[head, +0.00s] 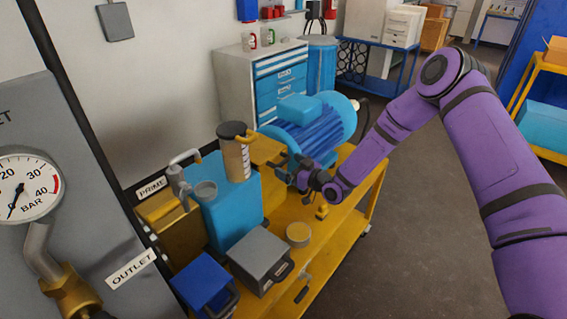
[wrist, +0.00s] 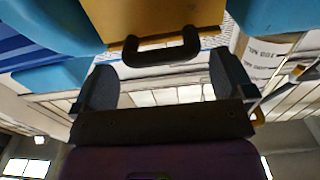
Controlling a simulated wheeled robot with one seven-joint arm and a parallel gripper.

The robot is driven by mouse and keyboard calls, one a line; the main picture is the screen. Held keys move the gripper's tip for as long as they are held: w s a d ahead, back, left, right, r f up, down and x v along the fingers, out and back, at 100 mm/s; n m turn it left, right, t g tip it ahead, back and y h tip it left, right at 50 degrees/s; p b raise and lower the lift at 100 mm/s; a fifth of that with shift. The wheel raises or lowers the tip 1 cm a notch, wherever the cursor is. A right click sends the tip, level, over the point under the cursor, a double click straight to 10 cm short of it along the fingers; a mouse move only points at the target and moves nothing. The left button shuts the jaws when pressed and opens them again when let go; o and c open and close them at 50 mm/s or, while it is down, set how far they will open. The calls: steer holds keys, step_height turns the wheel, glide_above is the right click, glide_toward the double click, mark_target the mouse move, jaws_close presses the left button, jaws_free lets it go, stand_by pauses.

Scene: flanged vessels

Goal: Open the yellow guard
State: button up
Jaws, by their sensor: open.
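The yellow guard (head: 262,149) is a flat panel between the blue pump housing and the blue motor (head: 318,118). In the wrist view the guard (wrist: 150,15) fills the top middle, with a black handle (wrist: 160,49) on its edge. My gripper (head: 294,168) is close to the guard's near edge. In the wrist view my gripper (wrist: 163,82) is open, its two dark fingers spread wide on either side of the handle's line. The handle lies just beyond the fingertips, with a gap visible between the fingers. Whether the guard touches a finger is not clear.
A tan canister with a dark lid (head: 236,152) stands left of the guard. Grey floor (head: 420,220) is clear to the right.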

mark_target(285, 163)
steer(key=shift+x, duration=1.55)
